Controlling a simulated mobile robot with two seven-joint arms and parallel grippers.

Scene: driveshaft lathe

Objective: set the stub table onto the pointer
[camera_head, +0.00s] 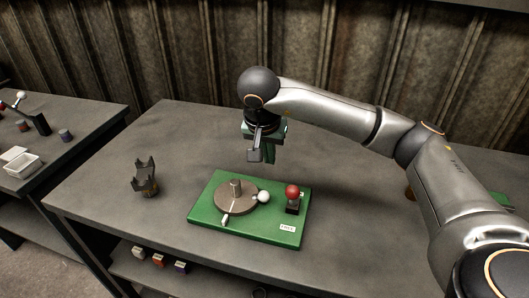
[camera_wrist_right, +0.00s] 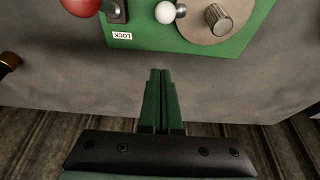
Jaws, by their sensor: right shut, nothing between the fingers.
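The stub table is a round brown disc (camera_head: 235,198) with a short upright stub near its middle and a white ball knob (camera_head: 264,197) at its right rim. It sits on a green base plate (camera_head: 265,228). A small white piece, which looks like the pointer (camera_head: 226,219), stands at the disc's front edge. A pale line shows on the disc; its exact alignment with the pointer is unclear. My right gripper (camera_head: 270,167) is shut and empty, above the table behind the base plate. In the right wrist view, its closed fingers (camera_wrist_right: 160,75) are apart from the disc (camera_wrist_right: 225,15) and knob (camera_wrist_right: 165,12).
A red ball lever (camera_head: 292,192) stands at the plate's right, near a LOCK label (camera_head: 287,228). A dark pronged part (camera_head: 145,178) stands left on the grey table (camera_head: 110,215). A side table at far left holds a white tray (camera_head: 22,164). The table's front left is clear.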

